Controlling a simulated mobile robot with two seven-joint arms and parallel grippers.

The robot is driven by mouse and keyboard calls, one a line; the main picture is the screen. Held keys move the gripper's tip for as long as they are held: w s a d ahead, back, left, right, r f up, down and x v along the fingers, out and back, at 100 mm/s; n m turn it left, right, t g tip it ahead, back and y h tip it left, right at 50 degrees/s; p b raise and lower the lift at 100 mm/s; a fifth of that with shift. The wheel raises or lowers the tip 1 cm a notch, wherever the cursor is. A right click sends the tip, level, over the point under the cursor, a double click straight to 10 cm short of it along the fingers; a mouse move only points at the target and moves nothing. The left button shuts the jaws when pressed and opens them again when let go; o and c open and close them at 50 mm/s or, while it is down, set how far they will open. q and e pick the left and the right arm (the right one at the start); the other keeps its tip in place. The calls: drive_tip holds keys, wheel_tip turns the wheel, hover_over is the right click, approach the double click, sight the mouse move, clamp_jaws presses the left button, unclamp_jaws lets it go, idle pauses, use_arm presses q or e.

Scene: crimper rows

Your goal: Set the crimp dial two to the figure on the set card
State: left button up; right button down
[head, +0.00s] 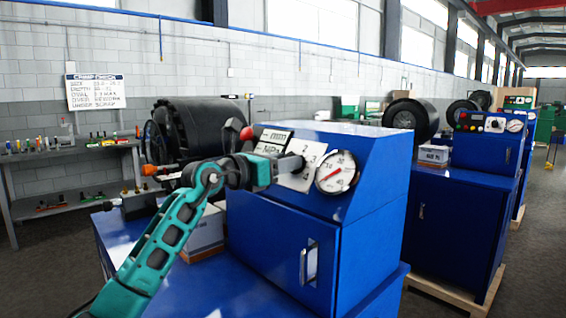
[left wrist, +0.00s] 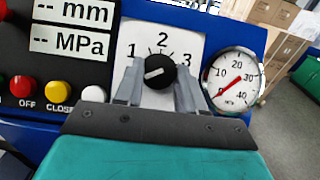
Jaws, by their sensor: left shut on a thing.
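My left gripper (head: 286,166) reaches in from the left to the front panel of the near blue machine. In the left wrist view its two fingers (left wrist: 158,92) are shut on a black round dial (left wrist: 160,68), one on each side. The dial sits on a white plate (left wrist: 190,44) marked 1, 2 and 3. The dial's white mark lies on its left side, toward the 1 side of the plate.
A round pressure gauge (head: 337,172) sits right of the dial. Displays reading "-- mm" and "-- MPa" (left wrist: 67,41) and push buttons, including a yellow one (left wrist: 57,89), are to the left. A second blue machine (head: 462,190) stands to the right. A shelf bench (head: 75,160) is at left.

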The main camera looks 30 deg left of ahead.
use_arm(q)
drive_tip(key=shift+c, duration=1.3)
use_arm(e)
drive_tip(key=shift+f, duration=0.1)
use_arm(q)
drive_tip(key=shift+a, duration=0.1)
use_arm(e)
drive_tip(key=shift+f, duration=0.1)
